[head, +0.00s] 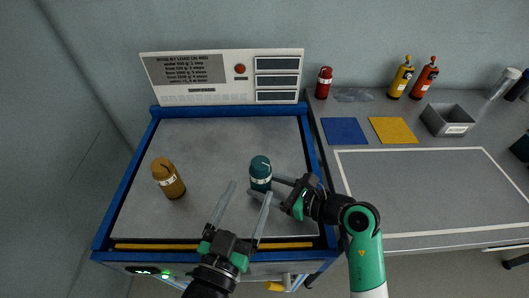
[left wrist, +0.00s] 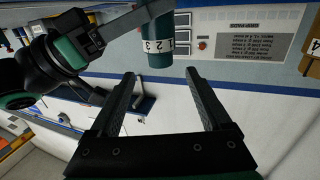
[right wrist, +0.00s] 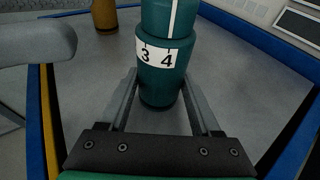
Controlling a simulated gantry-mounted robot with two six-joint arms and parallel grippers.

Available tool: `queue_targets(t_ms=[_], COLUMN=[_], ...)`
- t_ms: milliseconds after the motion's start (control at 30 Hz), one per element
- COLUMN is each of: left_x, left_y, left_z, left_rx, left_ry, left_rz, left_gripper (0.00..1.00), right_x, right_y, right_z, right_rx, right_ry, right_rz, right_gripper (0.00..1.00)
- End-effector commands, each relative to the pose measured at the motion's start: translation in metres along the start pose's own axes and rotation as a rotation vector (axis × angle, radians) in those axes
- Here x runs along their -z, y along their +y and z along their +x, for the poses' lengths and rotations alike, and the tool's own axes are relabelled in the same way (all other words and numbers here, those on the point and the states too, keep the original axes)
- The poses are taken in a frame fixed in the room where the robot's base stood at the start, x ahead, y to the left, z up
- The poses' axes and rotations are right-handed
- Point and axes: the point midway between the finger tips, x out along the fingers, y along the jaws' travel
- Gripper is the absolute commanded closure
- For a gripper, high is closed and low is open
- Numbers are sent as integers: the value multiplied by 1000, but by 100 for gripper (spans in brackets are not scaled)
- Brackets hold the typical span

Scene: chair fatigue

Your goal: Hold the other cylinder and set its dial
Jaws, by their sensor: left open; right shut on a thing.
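A teal cylinder (head: 260,176) with a white numbered band stands upright on the grey plate (head: 217,133). My right gripper (head: 275,186) is shut on its lower body from the right. The right wrist view shows the cylinder (right wrist: 162,75) between the fingers, with 3 and 4 on the band and a white line on the cap above. My left gripper (head: 245,192) is open and empty, in front of the cylinder. In the left wrist view the teal cylinder (left wrist: 158,50) shows 1, 2, 3, beyond the open fingers. A brown cylinder (head: 168,180) stands at the left, untouched.
A blue frame (head: 125,185) rims the plate, with a sign panel (head: 222,77) behind. On the right bench are a red bottle (head: 323,83), yellow and orange bottles, blue and yellow squares (head: 394,130) and a grey bin (head: 447,120).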

Motion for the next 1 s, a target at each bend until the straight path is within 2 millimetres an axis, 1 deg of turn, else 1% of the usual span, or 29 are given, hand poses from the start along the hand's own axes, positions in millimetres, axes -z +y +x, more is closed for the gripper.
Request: queue_targets(t_ms=[67, 167, 267, 400, 500, 600, 767, 1000], left_x=[1, 1, 2, 2, 2, 2, 2, 2], left_y=[0, -1, -1, -1, -2, -2, -2, -2], left_z=[5, 18, 39, 72, 92, 106, 118, 119], left_rx=[1, 2, 2, 3, 3, 3, 4, 4], left_ry=[1, 2, 2, 2, 2, 3, 3, 3], left_rz=[0, 0, 0, -1, -1, -1, -1, -1], left_gripper=[19, 19, 19, 19, 19, 19, 19, 19], right_x=[1, 1, 1, 1, 1, 1, 1, 1], right_y=[0, 0, 0, 0, 0, 0, 0, 0], right_z=[0, 0, 0, 0, 0, 0, 0, 0], right_rx=[0, -1, -1, -1, 0, 0, 0, 0], right_ry=[1, 1, 1, 2, 2, 2, 2, 2], right_rz=[1, 1, 1, 1, 1, 1, 1, 1], right_gripper=[67, 67, 67, 67, 67, 67, 67, 67])
